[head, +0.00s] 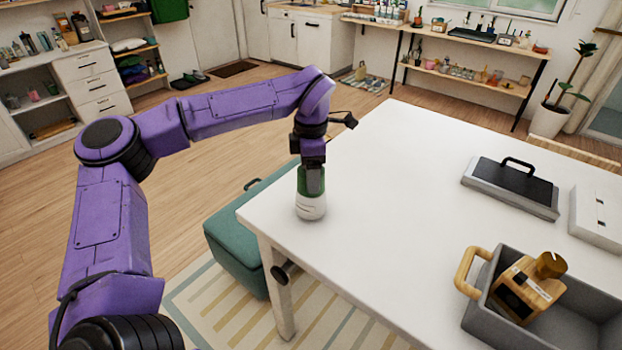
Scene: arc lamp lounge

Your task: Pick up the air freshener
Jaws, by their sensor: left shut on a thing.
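The air freshener (311,206) is a small upright bottle, white below and green above, at the left corner of the white table (390,200). My left gripper (312,178) comes down on it from above and is shut around its green upper part. The gripper hides the top of the bottle. I cannot tell whether its base touches the table. My right gripper is not in view.
A grey bin (480,318) holding a wooden item (527,288) stands at the table's near right. A black-topped case (511,186) and a white box (598,214) lie farther back. The table's middle is clear. A teal ottoman (238,240) stands beside the table's left edge.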

